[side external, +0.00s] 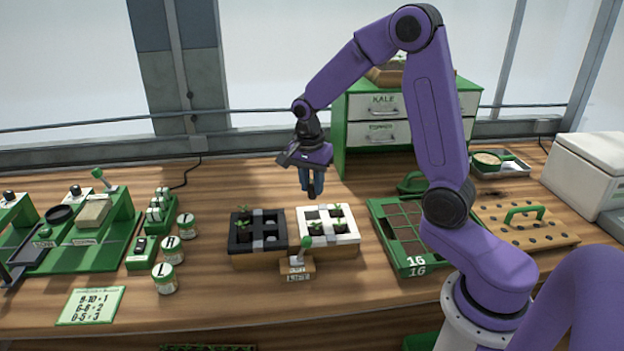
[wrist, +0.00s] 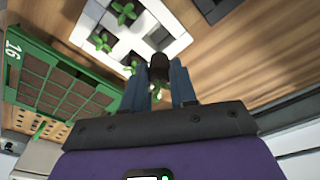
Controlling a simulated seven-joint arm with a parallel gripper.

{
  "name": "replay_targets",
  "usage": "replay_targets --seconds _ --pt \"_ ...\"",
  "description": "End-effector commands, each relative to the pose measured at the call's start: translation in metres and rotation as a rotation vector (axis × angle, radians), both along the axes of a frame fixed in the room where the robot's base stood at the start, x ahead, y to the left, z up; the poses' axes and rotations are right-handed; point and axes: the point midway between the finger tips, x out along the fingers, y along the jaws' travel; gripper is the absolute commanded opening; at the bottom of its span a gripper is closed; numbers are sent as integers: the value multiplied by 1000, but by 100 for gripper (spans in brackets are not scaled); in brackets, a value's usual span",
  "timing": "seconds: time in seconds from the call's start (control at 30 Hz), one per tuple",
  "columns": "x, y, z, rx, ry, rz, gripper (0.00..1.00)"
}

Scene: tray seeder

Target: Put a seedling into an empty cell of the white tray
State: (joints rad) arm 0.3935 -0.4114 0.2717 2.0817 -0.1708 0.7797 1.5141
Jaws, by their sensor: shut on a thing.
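My gripper (side external: 311,193) hangs just above the far edge of the white tray (side external: 345,238), pointing down. In the wrist view my gripper (wrist: 160,72) is shut on a dark soil plug (wrist: 159,66) with a small green seedling (wrist: 157,92). The white tray also shows in the wrist view (wrist: 172,25), beyond the fingertips. Green seedlings stand in several of its cells, such as one seedling (wrist: 124,12) at the top. The held plug appears apart from the tray.
A green tray marked 16 (side external: 402,262) lies to the right. Green-and-white drawers (side external: 378,132) stand behind.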

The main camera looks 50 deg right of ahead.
Motion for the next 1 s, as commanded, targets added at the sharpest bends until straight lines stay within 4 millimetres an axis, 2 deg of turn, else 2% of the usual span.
replay_targets --seconds 0.7,1.0 --pt "-1 0 -50 -1 4 0 0" --pt "-1 0 -64 0 2 1 0"
